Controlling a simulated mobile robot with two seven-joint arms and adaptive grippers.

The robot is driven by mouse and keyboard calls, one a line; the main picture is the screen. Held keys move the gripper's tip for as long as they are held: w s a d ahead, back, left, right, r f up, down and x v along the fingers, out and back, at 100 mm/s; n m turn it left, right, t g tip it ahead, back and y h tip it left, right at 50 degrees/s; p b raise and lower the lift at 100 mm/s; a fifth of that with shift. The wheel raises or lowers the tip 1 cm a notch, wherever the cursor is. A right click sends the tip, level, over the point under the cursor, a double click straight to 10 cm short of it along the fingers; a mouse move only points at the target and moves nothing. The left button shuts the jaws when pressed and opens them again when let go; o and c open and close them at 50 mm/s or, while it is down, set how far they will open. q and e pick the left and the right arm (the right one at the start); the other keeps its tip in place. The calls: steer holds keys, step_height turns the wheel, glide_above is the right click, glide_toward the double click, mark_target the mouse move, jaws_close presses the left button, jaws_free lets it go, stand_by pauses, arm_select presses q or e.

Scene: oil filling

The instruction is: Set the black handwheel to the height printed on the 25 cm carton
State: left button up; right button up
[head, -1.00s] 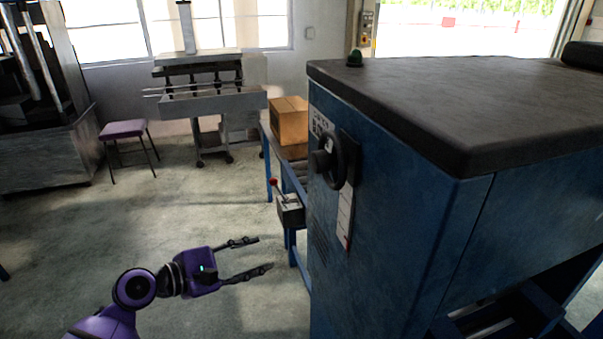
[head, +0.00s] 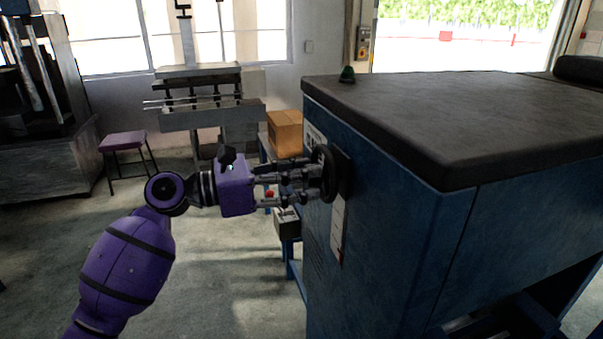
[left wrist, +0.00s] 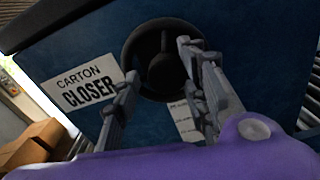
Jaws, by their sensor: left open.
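The black handwheel (head: 328,173) is on the side of the blue machine (head: 380,190). In the left wrist view the handwheel (left wrist: 165,58) is a round rim with a hub, partly hidden by a finger. My left gripper (head: 310,180) is open with its fingertips at the wheel's near side; I cannot tell if they touch it. The gripper also shows in the left wrist view (left wrist: 160,85). The carton (head: 285,133) stands beyond the machine; brown cardboard (left wrist: 40,140) shows at lower left in the wrist view. No number on it is readable. My right gripper is not in view.
A sign (left wrist: 85,88) beside the wheel reads "CARTON CLOSER". A white scale strip (head: 338,228) hangs below the wheel. A lever box (head: 286,222) sits below my left gripper. The machine's dark top (head: 450,120) overhangs at right. Open floor lies at lower left.

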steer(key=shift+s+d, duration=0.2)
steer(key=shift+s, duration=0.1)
